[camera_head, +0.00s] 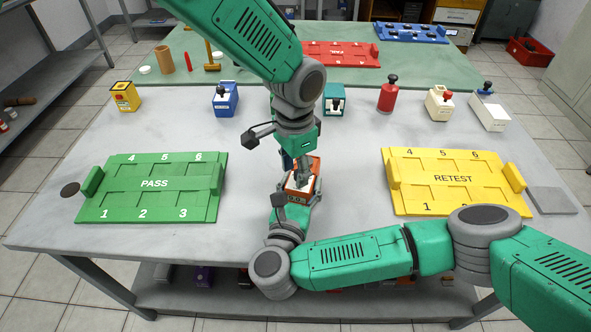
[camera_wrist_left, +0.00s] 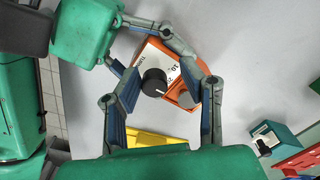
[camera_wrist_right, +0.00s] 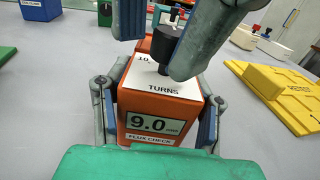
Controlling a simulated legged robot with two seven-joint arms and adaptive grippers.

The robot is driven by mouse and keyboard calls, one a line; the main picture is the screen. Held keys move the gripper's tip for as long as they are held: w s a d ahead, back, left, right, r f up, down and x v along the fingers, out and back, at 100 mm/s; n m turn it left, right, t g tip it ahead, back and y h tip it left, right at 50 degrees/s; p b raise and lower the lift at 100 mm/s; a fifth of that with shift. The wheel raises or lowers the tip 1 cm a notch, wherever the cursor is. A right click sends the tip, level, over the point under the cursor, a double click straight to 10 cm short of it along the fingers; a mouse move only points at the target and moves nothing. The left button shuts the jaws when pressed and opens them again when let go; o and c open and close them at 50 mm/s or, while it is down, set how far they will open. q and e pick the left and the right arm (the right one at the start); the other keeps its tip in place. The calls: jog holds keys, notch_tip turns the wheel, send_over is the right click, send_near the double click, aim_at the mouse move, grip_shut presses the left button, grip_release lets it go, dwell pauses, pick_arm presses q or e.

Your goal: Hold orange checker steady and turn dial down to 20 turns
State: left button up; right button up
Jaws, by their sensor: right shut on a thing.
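The orange checker (camera_head: 291,193) stands on the grey table, with a white top marked TURNS and a black dial (camera_wrist_left: 154,82). In the right wrist view, the checker's front display (camera_wrist_right: 153,123) reads 9.0 above the words FLUX CHECK. My right gripper (camera_wrist_right: 155,112) is shut on the orange checker, one finger on each side. My left gripper (camera_wrist_left: 168,88) is above the checker, pointing down. Its fingers are open on either side of the dial; one finger partly covers the dial in the right wrist view. The dial's exact setting is too small to read.
A green PASS tray (camera_head: 152,203) lies left and a yellow RETEST tray (camera_head: 447,196) lies right. Behind stand a yellow block (camera_head: 125,97), a blue block (camera_head: 225,100), a teal block (camera_head: 334,101), a red cylinder (camera_head: 386,97) and white blocks. Table between trays and checker is clear.

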aim_at(295, 172)
pick_arm(q)
jog(key=shift+r, duration=0.1)
pick_arm(e)
jog(key=shift+f, duration=0.15)
pick_arm(q)
notch_tip(295, 172, up, 12)
dwell(0.6)
jog(key=shift+f, duration=0.2)
pick_arm(e)
jog(key=o, duration=1.4)
